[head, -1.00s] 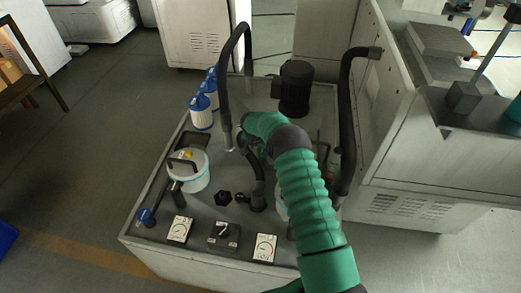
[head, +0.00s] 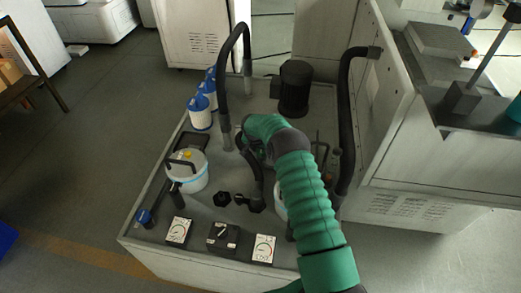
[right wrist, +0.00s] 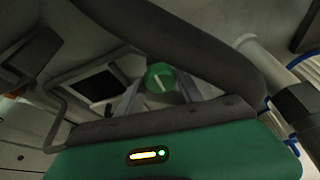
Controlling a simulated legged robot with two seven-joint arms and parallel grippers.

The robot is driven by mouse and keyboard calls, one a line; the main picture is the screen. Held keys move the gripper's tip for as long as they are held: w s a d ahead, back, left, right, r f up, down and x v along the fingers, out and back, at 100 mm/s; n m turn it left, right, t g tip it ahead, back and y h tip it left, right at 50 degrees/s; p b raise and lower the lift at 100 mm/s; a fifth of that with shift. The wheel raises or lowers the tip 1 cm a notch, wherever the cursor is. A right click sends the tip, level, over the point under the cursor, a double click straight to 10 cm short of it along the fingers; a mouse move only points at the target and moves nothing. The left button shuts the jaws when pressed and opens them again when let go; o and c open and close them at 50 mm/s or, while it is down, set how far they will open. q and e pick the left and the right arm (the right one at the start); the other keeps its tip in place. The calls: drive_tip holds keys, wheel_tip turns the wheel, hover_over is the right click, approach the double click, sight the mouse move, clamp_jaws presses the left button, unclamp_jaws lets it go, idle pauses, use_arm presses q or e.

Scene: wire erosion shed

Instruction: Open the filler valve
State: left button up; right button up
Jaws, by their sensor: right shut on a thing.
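A round green knob (right wrist: 160,76) with a white bar across its face shows in the right wrist view. I take it to be the filler valve's handle. My right gripper (right wrist: 163,92) has its two grey fingers on either side of the knob and is shut on it. In the head view, my right gripper (head: 243,143) is mostly hidden by my green arm, at the middle of the machine's top beside the front black hose. The knob cannot be made out in that view. My left gripper is not in view.
The grey machine top (head: 150,235) carries a white lidded canister (head: 187,173), white-and-blue filters (head: 201,112), a black motor (head: 294,88), two gauges (head: 178,231) and a black switch box (head: 222,238). Black hoses (head: 346,120) arch at the back and right.

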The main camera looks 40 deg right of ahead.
drive_tip(key=n+t+y, duration=0.1)
drive_tip(key=n, duration=0.2)
drive_tip(key=shift+s+d+n+p, duration=0.1)
drive_tip(key=shift+s+n+p, duration=0.05)
drive_tip(key=shift+n+p, duration=0.2)
drive_tip(key=n, duration=0.1)
drive_tip(key=n+y, duration=0.1)
drive_tip(key=n, duration=0.1)
drive_tip(key=shift+s+d+t, duration=0.1)
drive_tip(key=shift+d+t, duration=0.1)
drive_tip(key=shift+t, duration=0.1)
drive_tip(key=shift+d+f+n+y+b, duration=0.15)
drive_tip(key=shift+n+y+b, duration=0.4)
drive_tip(key=shift+n, duration=0.7)
drive_tip(key=n+y+b, duration=0.1)
drive_tip(key=n+b, duration=0.1)
drive_tip(key=shift+d+n+t, duration=0.1)
drive_tip(key=shift+n+t, duration=0.2)
drive_tip(key=shift+n, duration=0.1)
drive_tip(key=shift+n+y+b, duration=0.25)
drive_tip(key=shift+n+b, duration=0.2)
drive_tip(key=shift+n, duration=0.35)
drive_tip(key=shift+d, duration=0.1)
